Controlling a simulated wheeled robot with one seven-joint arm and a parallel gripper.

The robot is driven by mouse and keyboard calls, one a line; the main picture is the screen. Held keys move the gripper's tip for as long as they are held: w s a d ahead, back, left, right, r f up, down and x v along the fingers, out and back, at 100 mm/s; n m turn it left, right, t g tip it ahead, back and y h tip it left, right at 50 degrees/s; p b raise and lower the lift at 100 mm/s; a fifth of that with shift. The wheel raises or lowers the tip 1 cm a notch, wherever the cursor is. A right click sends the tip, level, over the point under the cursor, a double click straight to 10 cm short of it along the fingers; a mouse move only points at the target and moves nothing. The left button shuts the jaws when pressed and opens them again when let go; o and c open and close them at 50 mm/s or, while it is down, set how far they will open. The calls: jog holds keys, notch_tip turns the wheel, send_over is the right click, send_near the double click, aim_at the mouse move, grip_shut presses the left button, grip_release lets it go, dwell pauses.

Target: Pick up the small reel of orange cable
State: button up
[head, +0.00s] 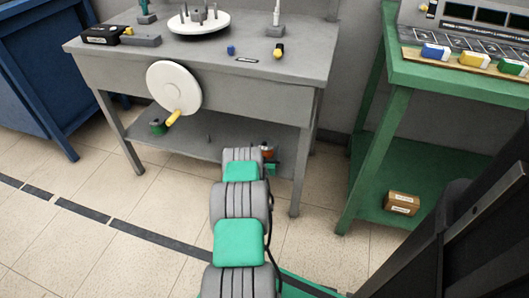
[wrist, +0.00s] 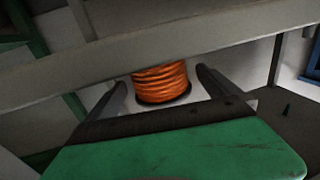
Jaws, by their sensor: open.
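The small reel of orange cable (wrist: 160,82) shows in the wrist view between the two fingers of my gripper (wrist: 162,92). The grey beam hides part of the reel. My gripper is open, with a finger on either side of the reel; I cannot tell whether either touches it. In the head view only a little of the orange cable (head: 268,152) shows past my arm, at the lower shelf of the grey workbench, and my fingers are mostly hidden.
The grey workbench (head: 200,62) has a beam (wrist: 60,72) close to my gripper. Its lower shelf (head: 190,145) also holds a green reel (head: 158,127). A green table (head: 455,75) stands right.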

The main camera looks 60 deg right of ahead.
jog(key=shift+x, duration=0.85)
jog(key=c, duration=1.8)
